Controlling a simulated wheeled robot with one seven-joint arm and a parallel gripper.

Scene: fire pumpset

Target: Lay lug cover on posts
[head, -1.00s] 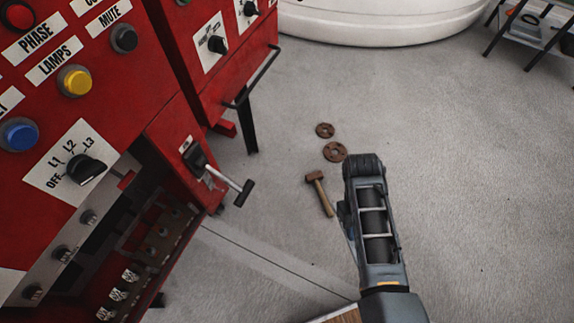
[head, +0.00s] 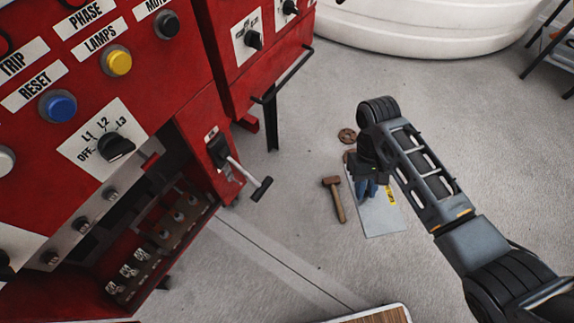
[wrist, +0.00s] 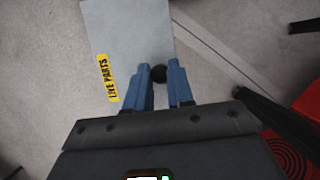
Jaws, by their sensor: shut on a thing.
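The lug cover (head: 382,219) is a flat light-grey plate with a yellow label. It hangs in the air over the floor, right of the hammer in the head view. In the wrist view the cover (wrist: 128,22) shows its "LIVE PARTS" label and a dark round knob. My gripper (head: 368,188) is shut on that knob; its blue fingertips (wrist: 160,74) stand on either side of it. The open bay at the lower left of the red cabinet has several metal posts (head: 111,193) along its front ledge and studs (head: 163,234) inside. The cover is well apart from them.
A T-handle (head: 246,180) juts from the red cabinet (head: 150,80) between the bay and my gripper. A hammer (head: 335,198) and a rusty ring (head: 347,135) lie on the floor. A wooden-topped surface (head: 375,315) is at the bottom edge. A white tank (head: 420,30) stands behind.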

